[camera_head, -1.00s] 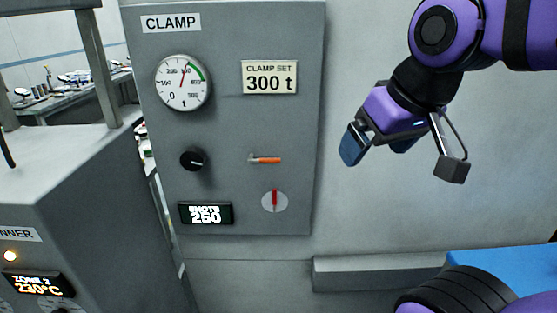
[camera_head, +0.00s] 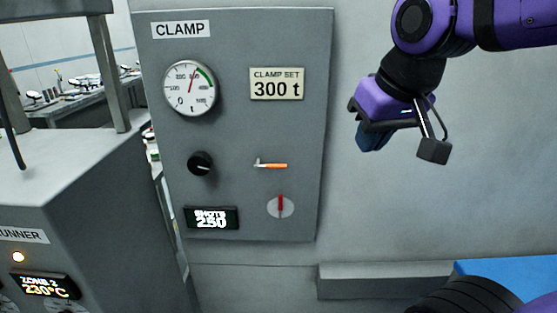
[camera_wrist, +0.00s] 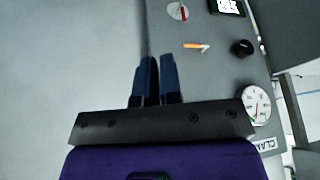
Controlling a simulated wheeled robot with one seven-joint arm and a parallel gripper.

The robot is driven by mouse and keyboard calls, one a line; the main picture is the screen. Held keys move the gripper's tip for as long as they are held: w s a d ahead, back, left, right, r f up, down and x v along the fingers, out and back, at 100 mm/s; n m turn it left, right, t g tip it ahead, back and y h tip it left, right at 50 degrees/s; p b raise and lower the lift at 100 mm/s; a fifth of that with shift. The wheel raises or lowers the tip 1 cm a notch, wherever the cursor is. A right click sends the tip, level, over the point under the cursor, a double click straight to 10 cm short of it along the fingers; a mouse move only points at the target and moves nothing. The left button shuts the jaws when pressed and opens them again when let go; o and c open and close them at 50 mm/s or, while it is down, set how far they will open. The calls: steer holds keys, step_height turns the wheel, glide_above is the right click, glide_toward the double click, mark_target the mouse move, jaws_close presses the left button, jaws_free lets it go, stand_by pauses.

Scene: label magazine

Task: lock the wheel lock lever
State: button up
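The lever with an orange handle (camera_head: 272,165) lies horizontal on the grey clamp panel, its handle pointing right from a pale metal pivot. It also shows in the wrist view (camera_wrist: 196,46), up and to the right of my fingers. A white disc with an upright red pointer (camera_head: 281,206) sits below the lever. My gripper (camera_head: 372,138) hangs in front of the pale wall, right of the panel and clear of the lever. In the wrist view its two dark blue fingers (camera_wrist: 158,62) are close together with nothing seen between them.
The panel holds a gauge (camera_head: 190,88), a black knob (camera_head: 200,163) left of the lever, and a shots display (camera_head: 211,218). A grey ledge (camera_head: 385,281) juts out at lower right. The wall right of the panel is bare.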

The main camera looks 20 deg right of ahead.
steer(key=shift+m+g, duration=0.6)
steer(key=shift+m, duration=0.3)
steer(key=w, duration=0.3)
steer(key=w+a+r, duration=0.1)
steer(key=w, duration=0.2)
steer(key=w+a, duration=0.1)
steer(key=w, duration=0.2)
steer(key=shift+w+r, duration=0.25)
steer(key=shift+r, duration=0.1)
jaws_close()
steer(key=m+g, duration=0.2)
glide_above(280, 165)
steer(key=s+a, duration=0.1)
steer(key=s, duration=0.2)
steer(key=shift+w+a+f+h, duration=0.15)
steer(key=shift+f+h, duration=0.25)
steer(key=shift+f, duration=0.6)
steer(key=f, duration=0.4)
steer(key=w+f, duration=0.1)
steer(key=f, duration=0.4)
steer(key=w+d+f, duration=0.1)
steer(key=f, duration=0.3)
steer(key=shift+w+f, duration=0.15)
steer(key=shift+f, duration=0.2)
